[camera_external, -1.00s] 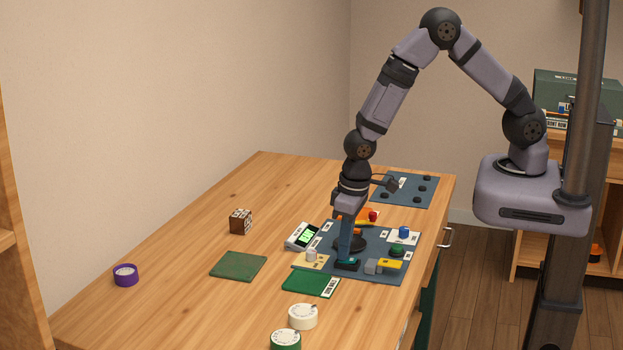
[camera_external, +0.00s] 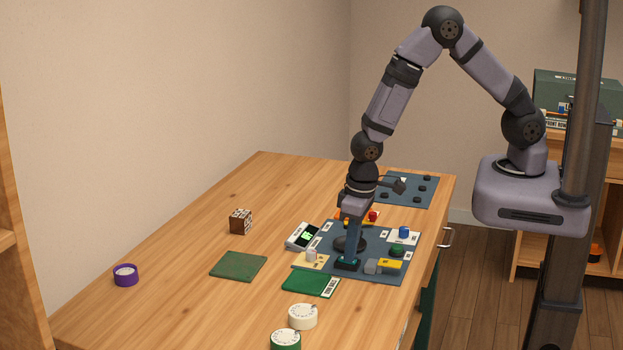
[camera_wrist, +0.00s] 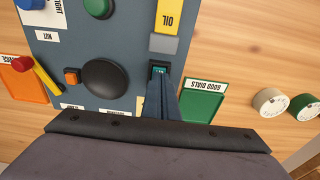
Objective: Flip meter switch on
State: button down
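A small black switch with a teal face (camera_external: 347,264) sits near the front edge of the blue-grey panel (camera_external: 330,242). It also shows in the wrist view (camera_wrist: 158,71), just beyond my fingertips. My gripper (camera_external: 350,258) points down at the switch with its fingers together and nothing visible between them. The fingertips (camera_wrist: 165,80) are at or right beside the switch; I cannot tell whether they touch it. They cover part of it. A white-framed meter (camera_external: 302,237) with a dark screen and green marks stands at the panel's left side.
A large black knob (camera_wrist: 104,80), a yellow OIL label (camera_wrist: 168,16), a grey block (camera_wrist: 164,45) and a green button (camera_wrist: 98,7) crowd the panel.

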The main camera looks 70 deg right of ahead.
jog(key=shift+s+d+f, duration=0.15)
jog(key=shift+s, duration=0.15)
notch_tip(320, 180, up, 4)
jog(key=p, duration=0.3)
jog(key=shift+r+p, duration=0.2)
jog(key=shift+p, duration=0.1)
notch_tip(320, 180, up, 10)
jog(key=s+b, duration=0.1)
jog(key=b, duration=0.1)
jog(key=shift+b, duration=0.3)
jog(key=b, duration=0.3)
jog(key=shift+f+t, duration=0.3)
jog(key=shift+f, duration=0.05)
jog(key=shift+r+b, duration=0.1)
jog(key=shift+b, duration=1.1)
jog(key=shift+r+b, duration=0.25)
jog(key=shift+b, duration=0.1)
jog(key=shift+d+f, duration=0.1)
jog(key=w+f, duration=0.1)
jog(key=f, duration=0.3)
jog(key=f+p, duration=0.1)
jog(key=f, duration=0.4)
jog(key=w+f+p, duration=0.1)
jog(key=f, duration=0.3)
jog(key=shift+w+f, duration=0.25)
jog(key=shift+w, duration=0.1)
